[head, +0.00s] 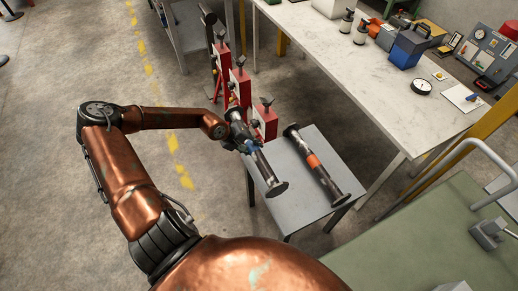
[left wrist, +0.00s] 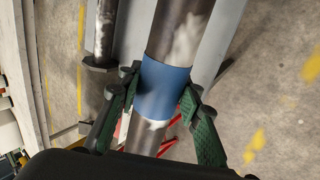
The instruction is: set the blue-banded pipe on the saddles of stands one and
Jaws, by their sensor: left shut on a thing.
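The blue-banded pipe (head: 263,166) is a grey pipe with dark end flanges. My left gripper (head: 244,146) is shut on it at the blue band, and in the left wrist view the green-padded fingers (left wrist: 160,88) lie on both sides of the blue band (left wrist: 166,92). The pipe's near flange shows over the left part of the small grey table; I cannot tell how high it is. The far end is partly hidden by my wrist. Red stands with dark saddles (head: 265,121) (head: 240,86) (head: 221,58) stand in a row beyond the table. My right gripper is not in view.
An orange-banded pipe (head: 314,162) lies on the small grey table (head: 300,205), right of the held pipe. A long workbench (head: 370,85) with tools and a blue box (head: 409,48) runs along the right. Open floor lies to the left.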

